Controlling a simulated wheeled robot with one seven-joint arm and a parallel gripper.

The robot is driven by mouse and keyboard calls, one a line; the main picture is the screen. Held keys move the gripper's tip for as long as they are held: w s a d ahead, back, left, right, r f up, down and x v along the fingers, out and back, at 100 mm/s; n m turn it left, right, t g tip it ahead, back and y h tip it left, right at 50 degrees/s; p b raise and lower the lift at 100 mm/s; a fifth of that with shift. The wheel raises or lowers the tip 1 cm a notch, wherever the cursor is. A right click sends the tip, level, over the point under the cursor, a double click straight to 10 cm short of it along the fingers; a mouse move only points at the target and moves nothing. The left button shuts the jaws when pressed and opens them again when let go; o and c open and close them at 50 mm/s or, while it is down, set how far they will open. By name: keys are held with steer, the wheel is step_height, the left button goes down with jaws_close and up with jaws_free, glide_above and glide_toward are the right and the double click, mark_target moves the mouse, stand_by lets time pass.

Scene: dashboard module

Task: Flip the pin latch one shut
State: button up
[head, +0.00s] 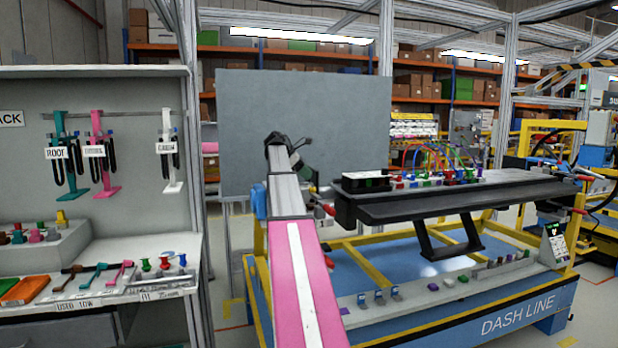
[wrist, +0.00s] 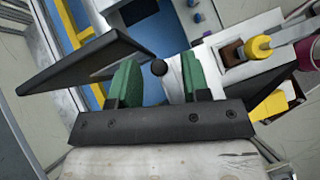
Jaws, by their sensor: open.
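My gripper (wrist: 159,66) shows two green fingers standing apart in the wrist view. A small black ball knob (wrist: 158,68) appears between them; I cannot tell whether it touches either finger. A white block (wrist: 173,78) lies beside the knob, partly behind the right finger. In the head view my gripper (head: 298,154) is small and dark at the far end of my arm, left of the black dashboard module (head: 430,205). Red-tipped handles (head: 328,209) show at the module's left end. I cannot tell which part is pin latch one, or its position.
A yellow knob (wrist: 258,47) on a pale block stands to the right of the fingers. A black bracket (wrist: 85,65) lies at their left. The blue and yellow cart (head: 515,312) is below the module. A tool rack (head: 110,160) stands at the left.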

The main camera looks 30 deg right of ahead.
steer(key=v, duration=0.9)
steer(key=shift+s+a, duration=0.1)
